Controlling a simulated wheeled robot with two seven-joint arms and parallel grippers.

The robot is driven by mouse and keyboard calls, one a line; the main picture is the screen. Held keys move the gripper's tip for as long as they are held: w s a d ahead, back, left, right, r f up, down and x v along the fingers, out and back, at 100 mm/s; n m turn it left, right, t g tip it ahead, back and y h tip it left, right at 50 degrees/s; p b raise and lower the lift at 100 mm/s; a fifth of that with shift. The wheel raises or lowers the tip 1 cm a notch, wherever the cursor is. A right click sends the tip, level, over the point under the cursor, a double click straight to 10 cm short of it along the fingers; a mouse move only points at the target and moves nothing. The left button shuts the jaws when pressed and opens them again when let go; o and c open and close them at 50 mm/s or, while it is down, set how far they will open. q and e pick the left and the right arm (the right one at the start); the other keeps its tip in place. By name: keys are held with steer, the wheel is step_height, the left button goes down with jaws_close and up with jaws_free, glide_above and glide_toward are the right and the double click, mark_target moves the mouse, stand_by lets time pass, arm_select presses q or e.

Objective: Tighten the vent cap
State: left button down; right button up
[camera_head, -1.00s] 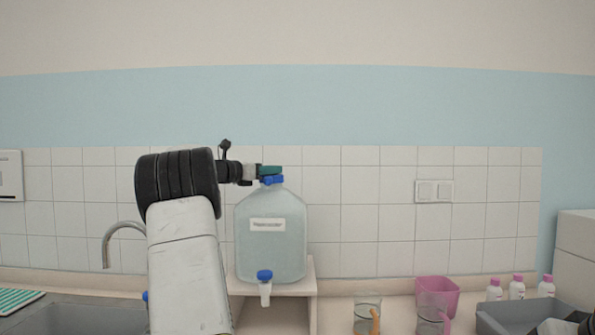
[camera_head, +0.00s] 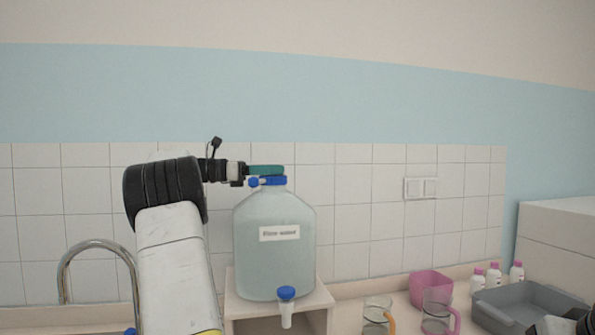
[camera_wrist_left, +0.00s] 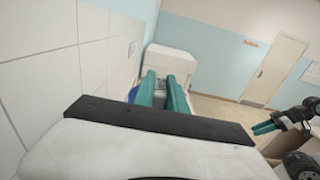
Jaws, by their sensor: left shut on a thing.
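A large translucent carboy (camera_head: 274,258) with a white label stands upright on a small stand. Its blue vent cap (camera_head: 272,181) is at the top of the neck, with a small blue knob at its left. My left gripper (camera_head: 266,170) lies level over the cap, its teal fingers at the top of it. It is shut on the vent cap; the fingers hide the grip itself. In the left wrist view the left fingers (camera_wrist_left: 163,92) stand a little apart, and the cap between them is not clear. My right gripper (camera_wrist_left: 266,127) shows at the right there, its opening unclear.
A blue-handled spigot (camera_head: 286,294) sticks out at the carboy's front. The stand (camera_head: 240,312) is beneath it. A tap (camera_head: 95,246) is at the left. Glass beakers (camera_head: 377,314), a pink container (camera_head: 430,286), pink-capped bottles (camera_head: 494,278) and a grey tray (camera_head: 530,300) are at the right.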

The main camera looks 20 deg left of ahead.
arm_select(q)
steer(key=shift+r+m+g+h, duration=0.1)
steer(key=shift+m+g+h, duration=0.2)
steer(key=c, duration=1.4)
jaws_free()
steer(key=shift+o, duration=0.2)
steer(key=v, duration=0.7)
steer(key=shift+s+a, duration=0.2)
steer(key=shift+a, duration=0.1)
